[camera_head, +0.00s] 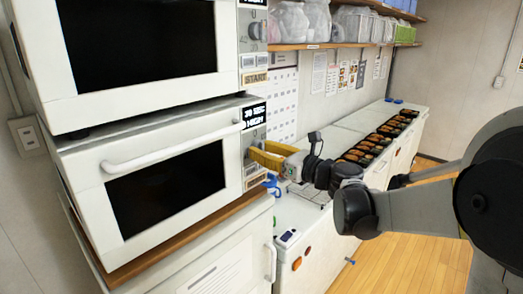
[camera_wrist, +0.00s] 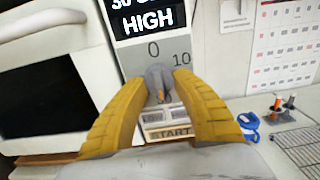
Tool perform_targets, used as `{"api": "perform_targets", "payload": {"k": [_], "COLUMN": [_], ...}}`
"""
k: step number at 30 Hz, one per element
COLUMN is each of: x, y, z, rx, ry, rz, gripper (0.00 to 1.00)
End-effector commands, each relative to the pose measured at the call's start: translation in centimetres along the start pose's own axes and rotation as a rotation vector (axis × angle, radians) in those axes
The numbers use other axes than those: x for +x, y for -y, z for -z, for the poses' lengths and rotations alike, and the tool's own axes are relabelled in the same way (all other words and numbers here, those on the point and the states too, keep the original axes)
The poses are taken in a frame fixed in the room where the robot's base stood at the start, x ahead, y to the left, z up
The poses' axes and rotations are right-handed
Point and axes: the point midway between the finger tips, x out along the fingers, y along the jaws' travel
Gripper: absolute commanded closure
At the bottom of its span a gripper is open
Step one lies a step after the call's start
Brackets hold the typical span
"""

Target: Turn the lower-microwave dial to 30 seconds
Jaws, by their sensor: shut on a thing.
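The lower microwave (camera_head: 90,160) is white with a dark door window and a long handle. Its display (camera_head: 254,115) reads 30 SEC and HIGH; the wrist view shows this display (camera_wrist: 138,20) partly cut off at the top. Its grey dial (camera_wrist: 158,84) has an orange pointer pointing down, below a 0 mark and beside a 10. My gripper (camera_wrist: 161,80) has its yellow fingers on both sides of the dial, shut on it. In the head view my gripper (camera_head: 254,152) reaches the panel from the right and hides the dial.
Another microwave (camera_head: 140,45) is stacked above, with its own START panel. A blue item (camera_wrist: 248,126) and a wire rack (camera_wrist: 297,148) lie right of the panel. Bento trays (camera_head: 375,142) line the counter further right.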

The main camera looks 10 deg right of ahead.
Motion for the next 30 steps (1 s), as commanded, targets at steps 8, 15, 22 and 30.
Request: {"api": "perform_targets", "payload": {"k": [8, 15, 22, 30], "x": [0.0, 0.0, -0.1, -3.8], "y": [0.0, 0.0, 0.0, 0.1], "z": [-0.1, 0.0, 0.0, 0.0], "rx": [0.003, 0.002, 0.002, 0.002], "ry": [0.001, 0.000, 0.000, 0.000], "rz": [0.000, 0.000, 0.000, 0.004], "gripper": [0.97, 0.43, 0.43, 0.43]}}
